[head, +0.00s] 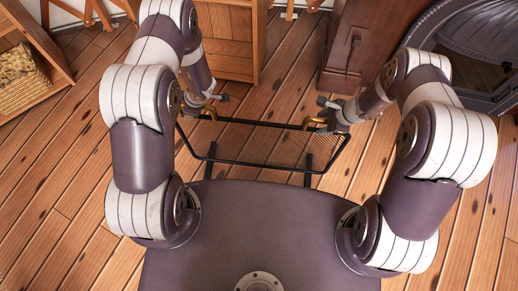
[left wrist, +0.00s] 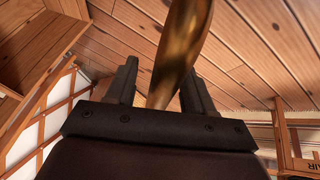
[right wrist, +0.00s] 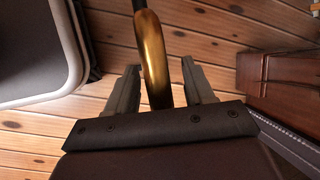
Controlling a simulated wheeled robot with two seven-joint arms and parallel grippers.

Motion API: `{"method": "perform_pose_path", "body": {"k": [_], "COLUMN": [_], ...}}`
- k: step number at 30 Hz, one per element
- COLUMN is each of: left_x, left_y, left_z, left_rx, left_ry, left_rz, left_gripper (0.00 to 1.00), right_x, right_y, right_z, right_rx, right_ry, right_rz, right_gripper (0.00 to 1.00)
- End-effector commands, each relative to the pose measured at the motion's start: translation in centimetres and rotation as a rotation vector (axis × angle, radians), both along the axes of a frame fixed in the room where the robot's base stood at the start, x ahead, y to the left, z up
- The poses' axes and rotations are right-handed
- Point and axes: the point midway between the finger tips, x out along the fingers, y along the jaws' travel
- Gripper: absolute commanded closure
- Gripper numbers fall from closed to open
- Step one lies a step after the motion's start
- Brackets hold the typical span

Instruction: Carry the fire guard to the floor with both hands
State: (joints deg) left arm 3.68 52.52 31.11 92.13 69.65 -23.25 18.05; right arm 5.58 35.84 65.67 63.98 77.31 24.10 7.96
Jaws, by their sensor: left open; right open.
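The fire guard (head: 262,146) is a black mesh panel with a dark frame, feet and two brass handles, in front of my base in the head view. It appears to stand on the floor. Its left brass handle (left wrist: 180,50) passes between the open fingers of my left gripper (left wrist: 158,85). Its right brass handle (right wrist: 154,60) lies between the open fingers of my right gripper (right wrist: 150,85). In the head view my left gripper (head: 215,98) and right gripper (head: 328,110) are at the two ends of the guard's top. Neither gripper is closed on a handle.
A wooden cabinet (head: 228,40) and a dark red-brown cabinet (head: 350,45) stand behind the guard. A dark rounded stove-like object (head: 465,50) is at the right. A shelf with a basket (head: 22,85) is at the left. Plank floor (head: 70,190) is clear at left.

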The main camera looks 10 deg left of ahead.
Motion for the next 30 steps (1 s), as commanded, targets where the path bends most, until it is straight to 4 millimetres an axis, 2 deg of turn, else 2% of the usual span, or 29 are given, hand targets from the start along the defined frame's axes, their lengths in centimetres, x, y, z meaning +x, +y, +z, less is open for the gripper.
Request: {"method": "perform_pose_path", "body": {"k": [6,8,9,11,12,30], "left_x": [0.00,0.00,0.00,0.00,0.00,0.01], "left_y": [0.00,0.00,0.00,0.00,0.00,-0.01], "left_z": [-0.01,-0.01,0.00,0.00,0.00,0.03], "left_rx": [0.000,0.000,0.000,0.000,0.000,0.000], "left_ry": [0.000,0.000,0.000,0.000,0.000,0.000], "left_rz": [0.000,0.000,0.000,0.000,0.000,-0.001], "left_gripper": [0.47,0.64,0.77,0.96,1.00,1.00], "right_x": [0.02,0.03,0.03,0.03,0.03,0.05], "right_y": [0.00,0.00,0.00,0.00,0.00,0.00], "right_z": [-0.01,0.00,0.01,0.01,0.01,0.04], "right_rx": [0.000,0.000,0.000,0.000,0.000,0.000], "right_ry": [0.000,-0.001,-0.001,-0.001,-0.001,-0.001], "right_rz": [0.000,0.000,0.000,0.000,0.000,0.000], "right_gripper": [0.47,0.64,0.77,0.96,1.00,1.00]}}
